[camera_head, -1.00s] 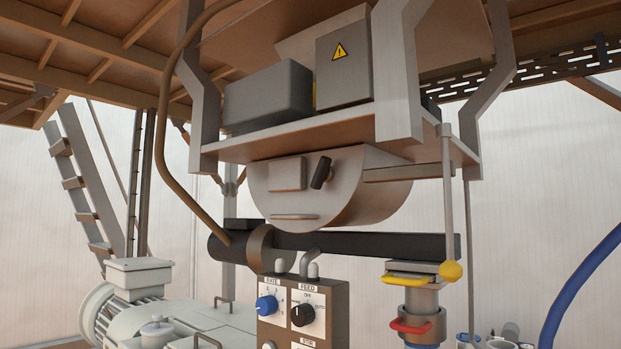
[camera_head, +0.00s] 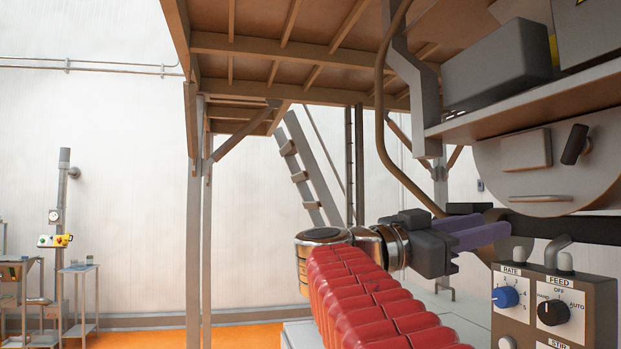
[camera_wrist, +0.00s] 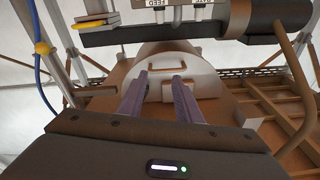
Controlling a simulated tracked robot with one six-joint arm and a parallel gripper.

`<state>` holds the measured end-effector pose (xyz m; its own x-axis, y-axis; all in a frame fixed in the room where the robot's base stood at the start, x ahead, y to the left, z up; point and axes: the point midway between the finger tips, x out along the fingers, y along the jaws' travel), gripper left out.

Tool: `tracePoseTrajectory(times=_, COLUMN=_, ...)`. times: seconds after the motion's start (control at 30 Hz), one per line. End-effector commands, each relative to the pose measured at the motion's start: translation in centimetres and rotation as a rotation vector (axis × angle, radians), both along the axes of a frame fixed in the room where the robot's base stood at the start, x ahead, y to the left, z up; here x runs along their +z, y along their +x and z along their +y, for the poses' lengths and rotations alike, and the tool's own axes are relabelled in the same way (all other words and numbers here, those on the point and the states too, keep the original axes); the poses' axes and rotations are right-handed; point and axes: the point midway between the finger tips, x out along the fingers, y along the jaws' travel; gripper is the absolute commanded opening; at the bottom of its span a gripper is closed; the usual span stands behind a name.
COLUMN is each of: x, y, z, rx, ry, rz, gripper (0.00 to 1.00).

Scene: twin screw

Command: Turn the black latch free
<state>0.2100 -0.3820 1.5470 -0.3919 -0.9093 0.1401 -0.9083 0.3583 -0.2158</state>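The black latch (camera_head: 575,144) is a short dark handle, tilted, on the face of the pale grey drum (camera_head: 530,178) at the right in the head view. My gripper (camera_head: 500,228) has purple fingers and is below and left of the latch in that view, pointing right, apart from it. In the wrist view the scene is upside down. My gripper (camera_wrist: 160,75) shows two fingers spread with an empty gap, in front of the drum face (camera_wrist: 205,72). I cannot make out the latch there; a finger may cover it.
A control box (camera_head: 555,315) with a blue knob (camera_head: 506,297) and a black knob (camera_head: 553,312) stands below the drum. A dark horizontal bar (camera_head: 560,229) runs under the drum. A brown hose (camera_head: 385,130) hangs to the left. A shelf (camera_head: 530,108) overhangs the drum.

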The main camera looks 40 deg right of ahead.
Motion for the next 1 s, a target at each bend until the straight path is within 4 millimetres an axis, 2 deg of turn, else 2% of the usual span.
tracePoseTrajectory(times=0.03, x=1.8, y=-0.7, z=-0.2, rx=-0.037, ry=-0.072, rz=-0.033, gripper=0.31)
tracePoseTrajectory(times=0.1, x=4.0, y=-1.5, z=0.0, rx=-0.073, ry=-0.168, rz=-0.080, gripper=0.31)
tracePoseTrajectory(times=0.2, x=6.1, y=-2.3, z=0.3, rx=-0.106, ry=-0.264, rz=-0.120, gripper=0.31)
tracePoseTrajectory(times=0.3, x=7.0, y=-2.6, z=0.5, rx=-0.119, ry=-0.310, rz=-0.139, gripper=0.31)
tracePoseTrajectory(times=0.73, x=7.2, y=-2.8, z=0.3, rx=-0.119, ry=-0.315, rz=-0.141, gripper=0.31)
tracePoseTrajectory(times=1.0, x=7.8, y=-3.9, z=-1.2, rx=-0.122, ry=-0.314, rz=-0.140, gripper=0.31)
